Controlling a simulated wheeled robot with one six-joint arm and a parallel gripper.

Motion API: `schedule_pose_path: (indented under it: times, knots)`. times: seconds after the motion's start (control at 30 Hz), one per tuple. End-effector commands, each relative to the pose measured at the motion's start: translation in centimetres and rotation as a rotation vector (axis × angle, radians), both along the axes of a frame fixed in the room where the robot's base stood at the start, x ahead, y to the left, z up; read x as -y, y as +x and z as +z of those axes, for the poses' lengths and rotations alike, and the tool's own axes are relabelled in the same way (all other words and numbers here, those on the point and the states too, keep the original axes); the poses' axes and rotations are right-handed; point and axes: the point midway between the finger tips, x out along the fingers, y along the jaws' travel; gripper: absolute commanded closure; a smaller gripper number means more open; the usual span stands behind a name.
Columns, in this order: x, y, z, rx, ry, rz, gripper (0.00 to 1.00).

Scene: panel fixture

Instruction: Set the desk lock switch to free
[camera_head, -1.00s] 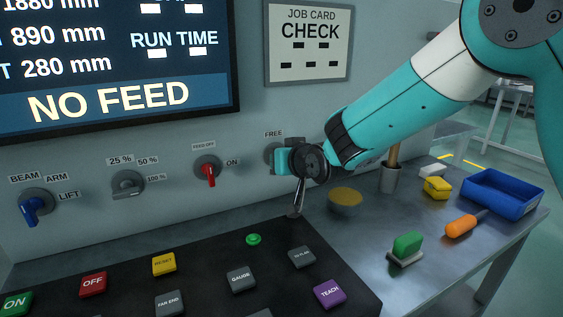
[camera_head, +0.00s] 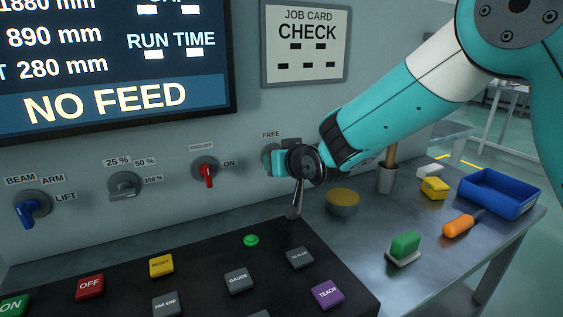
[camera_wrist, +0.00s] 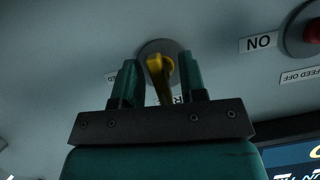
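The desk lock switch is a yellow lever knob (camera_wrist: 160,66) on a round grey dial on the wall panel. In the head view its grey dial (camera_head: 266,155) sits under a FREE label (camera_head: 271,134), mostly hidden behind my gripper. My gripper (camera_head: 277,161) is at the panel in front of this dial. In the wrist view my gripper (camera_wrist: 158,76) has its two teal fingers apart, one on each side of the yellow knob, with gaps visible. The knob's long part points down in that view, between the fingers. Whether a finger touches it cannot be told.
A red feed switch (camera_head: 208,174), a grey percent switch (camera_head: 125,185) and a blue beam switch (camera_head: 32,210) are to the left. Below is a black button desk (camera_head: 205,268). A metal bowl (camera_head: 342,203) and a cup (camera_head: 387,180) stand at the right.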

Motion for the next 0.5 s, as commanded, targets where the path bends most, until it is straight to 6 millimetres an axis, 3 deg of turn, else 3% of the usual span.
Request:
schedule_pose_path:
  times: [0.23, 0.5]
  knots:
    - [1.0, -2.1, 1.1, 0.002, 0.001, 0.001, 0.62]
    - [3.7, -7.8, 3.7, 0.003, 0.001, 0.0, 0.62]
